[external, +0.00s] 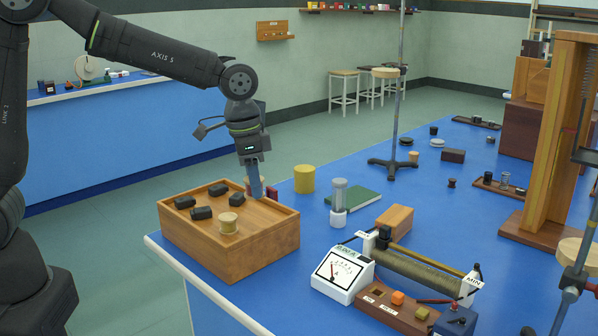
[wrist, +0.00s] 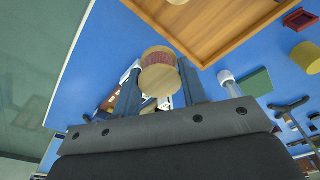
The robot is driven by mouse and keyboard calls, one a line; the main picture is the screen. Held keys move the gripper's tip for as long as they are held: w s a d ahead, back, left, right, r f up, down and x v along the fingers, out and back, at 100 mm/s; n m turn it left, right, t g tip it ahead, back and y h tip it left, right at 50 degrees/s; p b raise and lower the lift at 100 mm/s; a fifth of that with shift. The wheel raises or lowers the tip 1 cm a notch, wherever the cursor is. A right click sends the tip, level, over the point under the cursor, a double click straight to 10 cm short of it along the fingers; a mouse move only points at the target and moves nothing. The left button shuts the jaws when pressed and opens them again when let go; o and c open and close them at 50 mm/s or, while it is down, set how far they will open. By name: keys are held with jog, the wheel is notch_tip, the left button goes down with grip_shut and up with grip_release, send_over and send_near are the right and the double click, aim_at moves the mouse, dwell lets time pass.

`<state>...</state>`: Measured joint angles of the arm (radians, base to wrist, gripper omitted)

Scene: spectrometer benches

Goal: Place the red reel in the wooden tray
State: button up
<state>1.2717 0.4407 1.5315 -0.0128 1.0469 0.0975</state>
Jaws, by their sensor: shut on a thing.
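The red reel (wrist: 159,69), with pale wooden ends and a red winding, is held between the two fingers of my gripper (wrist: 160,85) in the wrist view. In the external view my gripper (external: 255,190) points down over the far right part of the wooden tray (external: 262,252), and its finger mostly hides the reel. The gap between reel and tray is hard to judge. The tray also shows at the top of the wrist view (wrist: 208,52). Inside it are several black blocks (external: 201,213) and a pale yellow reel (external: 229,223). Bare floor shows between them.
A dark red block (external: 273,204) and a yellow cylinder (external: 304,179) stand just behind the tray. The blue bench edge is close at the front left.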

send_over(264, 216)
jog(key=f, duration=0.6)
jog(key=shift+s+a, duration=0.15)
jog(key=shift+a, duration=0.05)
jog(key=shift+f, duration=2.05)
jog(key=shift+f, duration=0.1)
jog(key=o, duration=1)
jog(key=shift+c, duration=0.2)
notch_tip(264, 216, up, 12)
jog(key=a, duration=0.1)
jog(key=shift+s+a, duration=0.15)
jog(key=shift+a, duration=0.05)
